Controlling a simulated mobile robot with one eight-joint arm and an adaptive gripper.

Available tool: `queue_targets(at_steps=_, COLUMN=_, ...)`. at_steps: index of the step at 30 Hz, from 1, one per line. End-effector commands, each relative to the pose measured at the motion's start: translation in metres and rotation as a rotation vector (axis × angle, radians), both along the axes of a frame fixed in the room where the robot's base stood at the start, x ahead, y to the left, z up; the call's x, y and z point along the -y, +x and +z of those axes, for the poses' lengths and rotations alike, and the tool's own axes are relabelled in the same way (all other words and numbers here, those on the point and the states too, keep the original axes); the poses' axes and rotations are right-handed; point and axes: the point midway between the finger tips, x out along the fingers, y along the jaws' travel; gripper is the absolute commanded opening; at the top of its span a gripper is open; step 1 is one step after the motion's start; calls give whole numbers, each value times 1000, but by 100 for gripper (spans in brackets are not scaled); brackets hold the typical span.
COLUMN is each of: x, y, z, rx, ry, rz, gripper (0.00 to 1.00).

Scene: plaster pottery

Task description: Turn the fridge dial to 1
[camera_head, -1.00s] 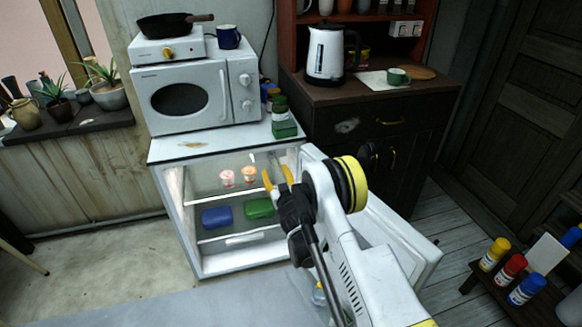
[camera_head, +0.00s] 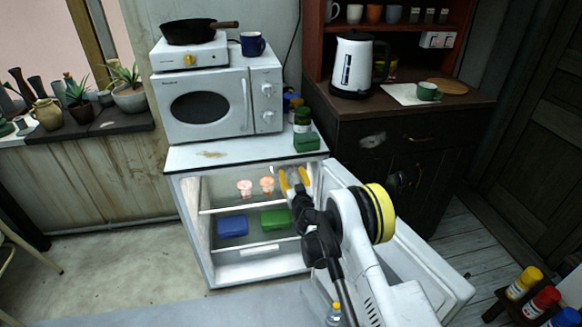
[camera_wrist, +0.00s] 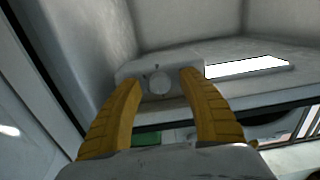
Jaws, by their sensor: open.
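The open fridge (camera_head: 190,222) stands under the microwave, its door (camera_head: 425,262) swung out to the right. In the wrist view the round, light grey fridge dial (camera_wrist: 160,82) sits on a pale housing at the top of the interior, beside a bright lamp panel. Small marks show around the dial, but I cannot read them. My gripper (camera_wrist: 160,88) is open, its two yellow fingers spread to either side of the dial in that view. I cannot tell if they touch it. In the head view my gripper (camera_head: 293,180) is at the upper right of the fridge opening.
Two small cups (camera_head: 245,188) stand on the upper fridge shelf. A blue box (camera_head: 232,226) and a green box (camera_head: 275,219) are below. Paint bottles (camera_head: 541,300) are at the lower right.

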Motion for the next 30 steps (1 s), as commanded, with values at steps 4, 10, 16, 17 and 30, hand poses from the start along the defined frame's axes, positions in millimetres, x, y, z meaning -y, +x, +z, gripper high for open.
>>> queue_targets(at_steps=4, x=-1, y=0, z=0, rx=0, ry=-1, rz=0, gripper=48)
queue_targets(at_steps=10, x=-1, y=0, z=0, rx=0, ry=-1, rz=0, gripper=48)
queue_targets(at_steps=16, x=-1, y=0, z=0, rx=0, ry=-1, rz=0, gripper=0)
queue_targets(at_steps=17, x=-1, y=0, z=0, rx=0, ry=0, rz=0, gripper=0)
queue_targets(at_steps=30, x=-1, y=0, z=0, rx=37, ry=-126, rz=0, gripper=0)
